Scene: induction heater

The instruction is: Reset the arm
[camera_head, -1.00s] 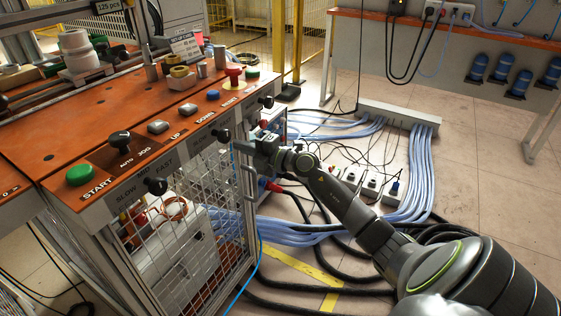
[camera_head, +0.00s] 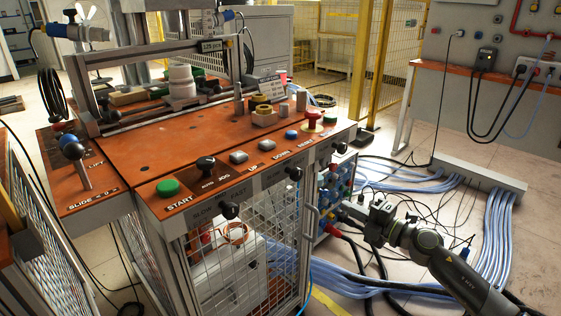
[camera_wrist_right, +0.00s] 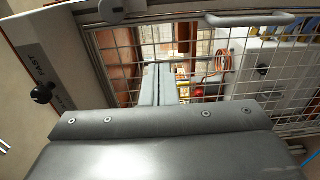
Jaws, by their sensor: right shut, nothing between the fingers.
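My right gripper (camera_head: 374,224) is shut and empty. In the head view it appears to the right of the orange control console (camera_head: 140,144), lower than its top, beside the blue-and-red socket panel (camera_head: 333,190). It looks apart from the console. In the right wrist view the closed fingers (camera_wrist_right: 157,84) point toward the wire mesh of the console's front; the grey gripper body fills the lower part. My right arm (camera_head: 462,280) comes in from the lower right. My left gripper is in neither current view.
The console carries a green START button (camera_head: 168,187), black knobs and a red emergency button (camera_head: 313,120). Blue cables (camera_head: 495,225) and black cables lie on the floor around my right arm. A long grey cable duct (camera_head: 480,174) and a workbench stand at the right.

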